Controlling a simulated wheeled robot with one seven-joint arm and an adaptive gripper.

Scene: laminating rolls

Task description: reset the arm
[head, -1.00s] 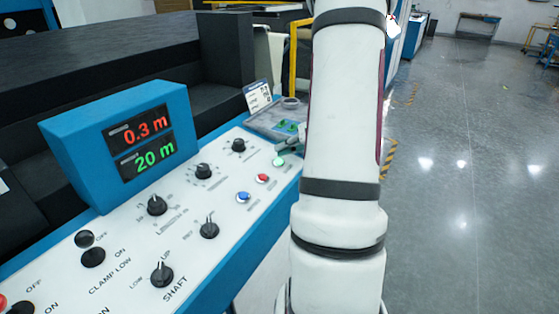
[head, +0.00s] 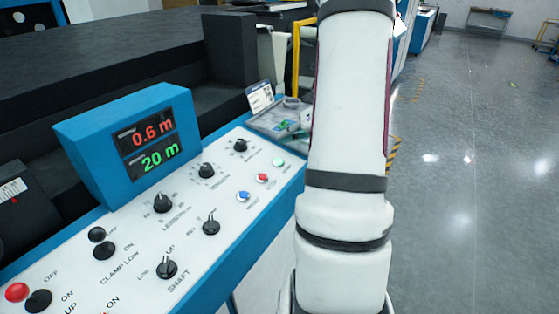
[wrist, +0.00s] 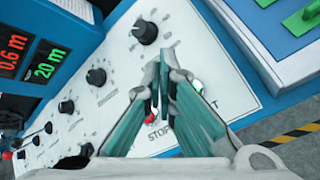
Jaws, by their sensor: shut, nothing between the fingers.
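My gripper (wrist: 165,62) is shut and empty in the wrist view, its teal-padded fingers over the white control panel (wrist: 205,50). A red button shows partly behind the fingers, near the STOP lettering. The panel (head: 225,165) carries a blue button (head: 243,196), a red button (head: 262,178) and a green button (head: 279,162), all uncovered there. The display box (head: 90,150) reads 0.6 m in red and 20 m in green.
Several black knobs, such as the SHAFT knob (head: 167,268), stand up from the panel. A grey tray (head: 262,124) with small items lies at its far end; green pieces (wrist: 302,19) show in the wrist view. Open grey floor (head: 460,200) lies to the right.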

